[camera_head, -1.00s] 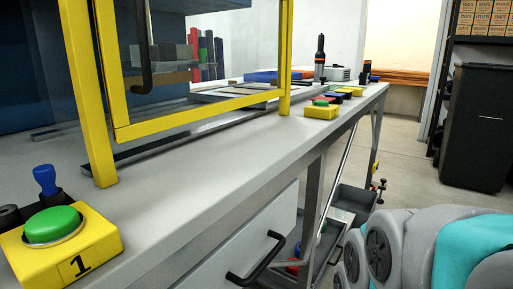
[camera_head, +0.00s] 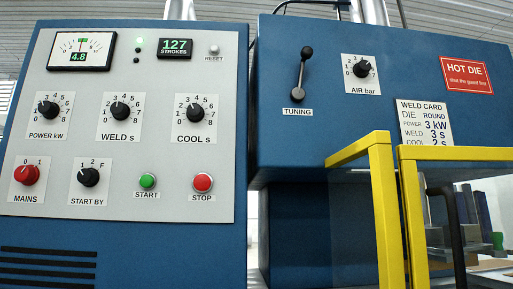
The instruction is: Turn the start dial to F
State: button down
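The start dial (camera_head: 88,177) is a black knob on a white plate marked START BY. It sits low on the grey control panel (camera_head: 222,135), with the marks 1, 2 and F above it. Its pointer seems to lean up and left, toward the 1, but it is small and hard to read. F is at the upper right of the knob. My gripper is not in view, and nothing covers the dial.
The red MAINS knob (camera_head: 27,175) is just left of the dial. The green START button (camera_head: 148,181) and red STOP button (camera_head: 202,182) are to its right. POWER, WELD and COOL knobs sit above. A yellow guard frame (camera_head: 382,205) stands at the right.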

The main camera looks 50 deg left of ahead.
aim_at(89, 177)
jog(key=u, duration=2.75)
jog(key=j, duration=0.35)
jog(key=i+j+u, duration=0.15)
jog(key=j, duration=0.25)
